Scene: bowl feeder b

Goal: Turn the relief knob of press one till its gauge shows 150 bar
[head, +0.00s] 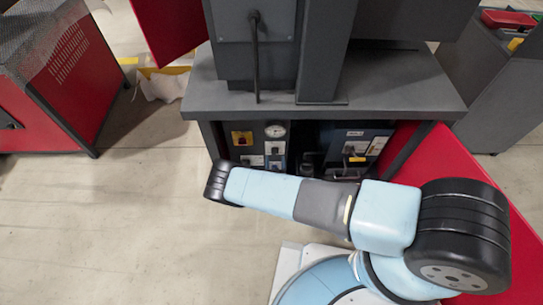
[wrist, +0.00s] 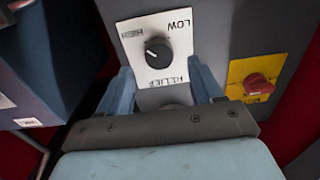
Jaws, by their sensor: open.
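The relief knob (wrist: 157,52) is black with a pale pointer mark, on a white plate (wrist: 182,48) lettered RELIEF, HIGH and LOW, which appears upside down in the wrist view. My gripper (wrist: 163,82) is open, one finger on either side of the plate's lower part in the picture. The knob lies beyond the fingertips, and nothing is held. In the head view, press one's round white gauge (head: 275,131) is on the panel under the dark worktop; its reading is too small to tell. My arm hides the gripper there.
A red rotary switch on a yellow plate (wrist: 257,80) is right of the knob in the wrist view. The grey worktop (head: 380,97) overhangs the panel. A red door (head: 450,165) stands open at right.

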